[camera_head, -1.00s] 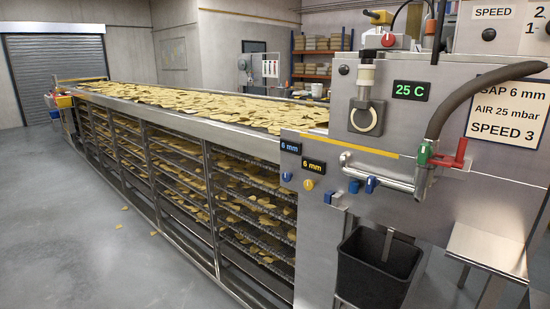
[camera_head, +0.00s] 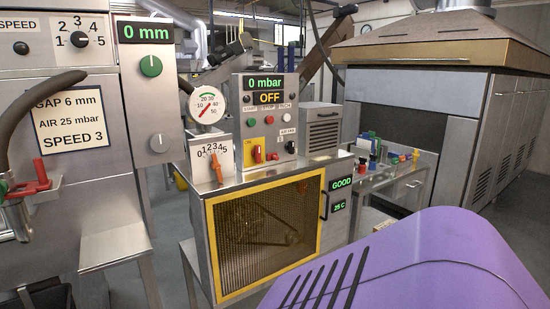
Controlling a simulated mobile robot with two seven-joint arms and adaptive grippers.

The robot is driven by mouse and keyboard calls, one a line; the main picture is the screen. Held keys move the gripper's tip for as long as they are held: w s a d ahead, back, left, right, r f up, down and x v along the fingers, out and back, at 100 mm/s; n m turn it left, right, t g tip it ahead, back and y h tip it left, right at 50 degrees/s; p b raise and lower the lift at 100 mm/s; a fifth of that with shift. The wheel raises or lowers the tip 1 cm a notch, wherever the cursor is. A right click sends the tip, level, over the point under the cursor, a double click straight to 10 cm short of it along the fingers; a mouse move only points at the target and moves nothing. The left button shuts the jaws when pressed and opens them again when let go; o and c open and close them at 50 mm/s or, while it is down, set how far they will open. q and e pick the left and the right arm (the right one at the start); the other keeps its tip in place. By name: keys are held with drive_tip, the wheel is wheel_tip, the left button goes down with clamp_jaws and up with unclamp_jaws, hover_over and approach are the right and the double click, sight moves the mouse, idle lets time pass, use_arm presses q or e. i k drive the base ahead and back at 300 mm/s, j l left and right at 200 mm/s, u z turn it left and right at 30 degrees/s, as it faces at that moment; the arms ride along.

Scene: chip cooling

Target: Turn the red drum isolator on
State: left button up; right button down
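I see no part labelled as the drum isolator, so I cannot tell which control it is. A red switch handle (camera_head: 258,153) on a yellow plate stands upright on the front of the grey control box (camera_head: 290,90). A smaller red knob (camera_head: 269,120) sits above it on the same box. A red lever handle (camera_head: 38,178) is on the pipework at the far left. Neither of my grippers is in view.
The control box stands on a cabinet with a yellow-framed mesh guard (camera_head: 212,250). Its displays read 0 mbar and OFF. A green knob (camera_head: 151,66) is under a 0 mm display. A bench with coloured items (camera_head: 405,180) and a large hooded machine (camera_head: 440,90) stand right.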

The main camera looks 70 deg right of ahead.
sight(256, 152)
drive_tip(key=z, duration=2.15)
